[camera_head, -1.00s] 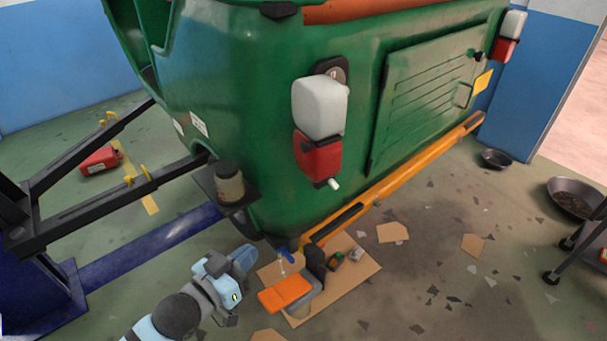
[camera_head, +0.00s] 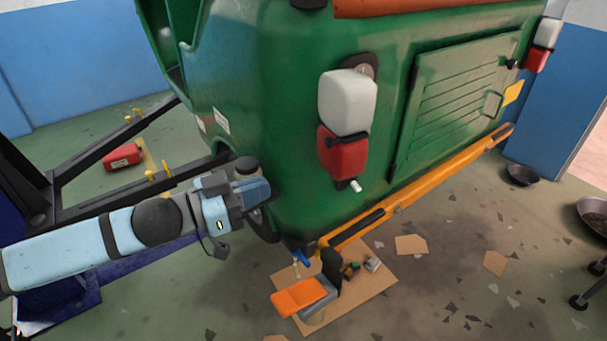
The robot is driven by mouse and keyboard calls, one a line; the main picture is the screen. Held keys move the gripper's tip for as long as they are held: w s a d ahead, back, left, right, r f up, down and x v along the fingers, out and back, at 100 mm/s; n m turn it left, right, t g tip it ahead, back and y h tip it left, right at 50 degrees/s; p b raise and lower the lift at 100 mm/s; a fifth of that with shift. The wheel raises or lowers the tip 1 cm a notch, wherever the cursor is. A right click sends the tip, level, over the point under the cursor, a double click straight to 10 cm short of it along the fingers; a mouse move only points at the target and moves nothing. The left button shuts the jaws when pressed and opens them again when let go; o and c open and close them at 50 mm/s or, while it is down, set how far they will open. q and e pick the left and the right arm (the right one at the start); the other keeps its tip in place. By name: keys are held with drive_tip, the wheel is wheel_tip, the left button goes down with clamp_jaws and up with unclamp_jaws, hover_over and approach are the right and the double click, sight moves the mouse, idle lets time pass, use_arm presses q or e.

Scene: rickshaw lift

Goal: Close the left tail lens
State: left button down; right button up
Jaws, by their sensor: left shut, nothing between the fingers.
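The left tail lens (camera_head: 346,120) is a white block over a red block on the rear left corner of the green rickshaw (camera_head: 270,130). A round dark mount shows behind its upper right edge, and a small white-tipped piece sticks out below. The lens looks set off from the mount; how far is hard to tell. My left gripper (camera_head: 259,192) is left of and below the lens, apart from it, near the rickshaw's side. Its fingers are together with nothing between them. My right gripper is out of view.
The black lift arms (camera_head: 100,155) stand at the left. An orange bumper bar (camera_head: 430,185) runs under the tail. Cardboard (camera_head: 375,290) with an orange-and-grey tool lies on the floor below. The air in front of the lens is clear.

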sight(338, 165)
use_arm(q)
drive_tip(key=p+x, duration=0.2)
drive_tip(key=x, duration=1.1)
drive_tip(key=shift+w+d+f, duration=0.1)
drive_tip(key=shift+w+d, duration=0.05)
drive_tip(key=shift+d, duration=0.15)
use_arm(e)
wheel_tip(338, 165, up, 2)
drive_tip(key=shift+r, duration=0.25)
